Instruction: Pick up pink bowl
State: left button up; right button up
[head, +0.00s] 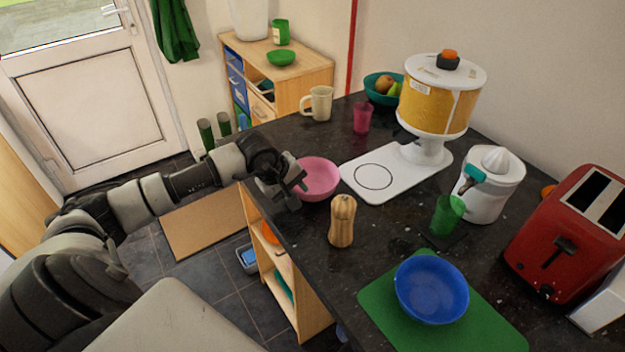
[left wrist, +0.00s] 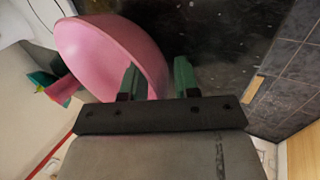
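The pink bowl (head: 320,177) stands upright on the dark granite counter near its left edge. It also shows large in the left wrist view (left wrist: 103,52). My left gripper (head: 298,187) is at the bowl's left side, low over the counter edge. In the left wrist view its two green fingers (left wrist: 159,80) are apart. One finger overlaps the bowl and the other is over the dark counter, with the bowl's edge showing in the gap. I cannot tell whether either finger touches the bowl. My right gripper is not in view.
A beige mug (head: 319,103) and a pink cup (head: 362,118) stand behind. A blue bowl (head: 432,288) sits on a green mat (head: 375,312) nearer me.

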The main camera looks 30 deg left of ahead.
pick_arm(q)
jog(key=shift+c, duration=0.3)
grip_shut()
jog(key=shift+r, duration=0.15)
